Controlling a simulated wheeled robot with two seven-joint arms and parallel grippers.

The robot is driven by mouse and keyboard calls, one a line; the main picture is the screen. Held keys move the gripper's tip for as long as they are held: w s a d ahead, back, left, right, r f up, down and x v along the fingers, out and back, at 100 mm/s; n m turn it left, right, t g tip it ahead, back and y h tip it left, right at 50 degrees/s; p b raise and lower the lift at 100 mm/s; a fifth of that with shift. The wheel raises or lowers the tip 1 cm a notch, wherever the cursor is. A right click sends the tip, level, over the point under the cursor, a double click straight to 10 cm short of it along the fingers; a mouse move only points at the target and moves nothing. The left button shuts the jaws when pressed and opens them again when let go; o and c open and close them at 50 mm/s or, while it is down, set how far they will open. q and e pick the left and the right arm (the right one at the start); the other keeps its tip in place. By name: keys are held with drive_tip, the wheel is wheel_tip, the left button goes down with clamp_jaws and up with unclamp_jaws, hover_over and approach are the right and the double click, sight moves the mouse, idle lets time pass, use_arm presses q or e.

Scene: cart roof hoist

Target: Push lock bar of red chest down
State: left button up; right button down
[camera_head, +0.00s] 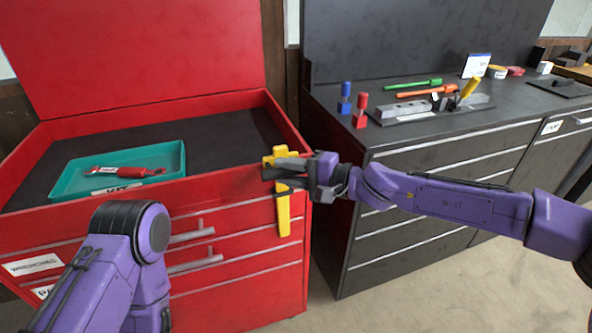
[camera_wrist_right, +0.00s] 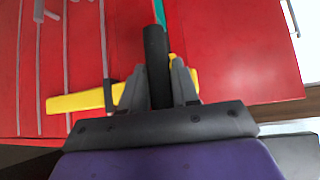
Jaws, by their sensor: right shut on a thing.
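The red chest (camera_head: 285,290) stands on the left in the head view, lid raised. The yellow lock bar (camera_head: 284,218) hangs upright at the right end of its front, over the drawer fronts, with a yellow crosspiece at its top. My right gripper (camera_head: 290,177) is at the upper part of the bar, shut on its black handle. In the right wrist view the black handle (camera_wrist_right: 156,60) lies between the fingers (camera_wrist_right: 158,88), with the yellow bar (camera_wrist_right: 75,102) behind. The fingers cover part of the bar. My left arm shows at lower left; its gripper is out of view.
A teal tray (camera_head: 65,183) with a red tool (camera_head: 125,172) sits in the chest's open top. A dark workbench (camera_head: 440,160) stands close on the right, bearing screwdrivers and small blocks. Bare floor lies in front of it.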

use_arm(q)
wheel_tip(320, 180, down, 6)
drive_tip(key=b, duration=0.4)
use_arm(e)
wheel_tip(320, 180, down, 6)
drive_tip(key=shift+f, duration=0.1)
drive_tip(key=c, duration=0.9)
unclamp_jaws()
drive_tip(key=shift+c, duration=0.2)
drive_tip(key=v, duration=1)
drive_tip(key=shift+d, duration=0.3)
